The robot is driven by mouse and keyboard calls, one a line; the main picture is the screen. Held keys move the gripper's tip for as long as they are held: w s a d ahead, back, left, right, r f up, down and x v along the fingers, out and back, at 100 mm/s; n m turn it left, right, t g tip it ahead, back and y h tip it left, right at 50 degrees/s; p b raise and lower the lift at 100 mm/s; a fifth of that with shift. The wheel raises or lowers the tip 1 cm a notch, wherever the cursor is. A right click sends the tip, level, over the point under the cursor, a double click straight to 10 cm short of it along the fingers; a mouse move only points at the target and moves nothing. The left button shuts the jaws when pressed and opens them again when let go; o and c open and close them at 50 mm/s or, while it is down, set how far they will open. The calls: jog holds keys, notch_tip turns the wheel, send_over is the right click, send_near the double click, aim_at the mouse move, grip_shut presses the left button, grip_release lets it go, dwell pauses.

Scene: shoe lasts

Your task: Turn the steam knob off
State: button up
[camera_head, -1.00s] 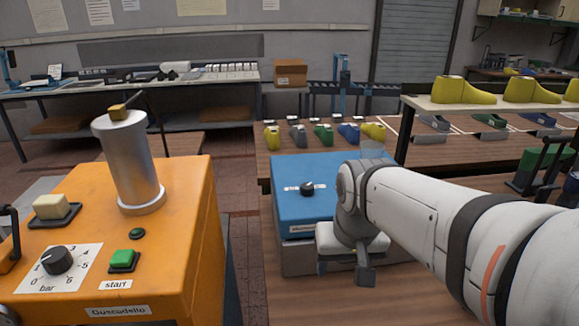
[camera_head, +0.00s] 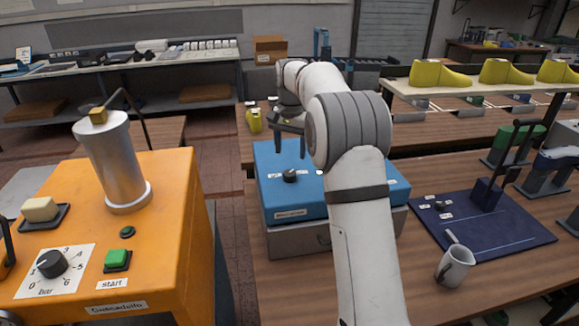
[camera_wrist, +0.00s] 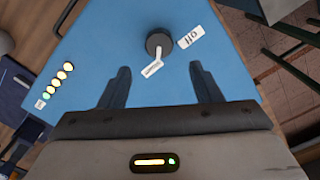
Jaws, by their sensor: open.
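The steam knob (camera_head: 290,175) is a small black round knob on top of a blue box (camera_head: 318,197), with white labels beside it. In the wrist view, the knob (camera_wrist: 159,45) lies ahead of the fingertips, between their lines. A white pointer mark on it runs toward a small lower label (camera_wrist: 152,68), whose text I cannot read. A label reading "off" (camera_wrist: 190,37) is to the right of the knob. My gripper (camera_head: 291,152) is open and empty, pointing down above the knob. In the wrist view its two fingers (camera_wrist: 160,70) are spread apart, not touching the knob.
An orange machine (camera_head: 175,215) with a metal cylinder and its own dial stands at the left. Several lit lamps (camera_wrist: 58,80) line the blue box.

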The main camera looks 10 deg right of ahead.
aim_at(291, 171)
notch_tip(291, 171, down, 8)
jog(key=shift+r+p, duration=0.25)
jog(key=shift+p, duration=0.2)
jog(key=shift+c, duration=0.6)
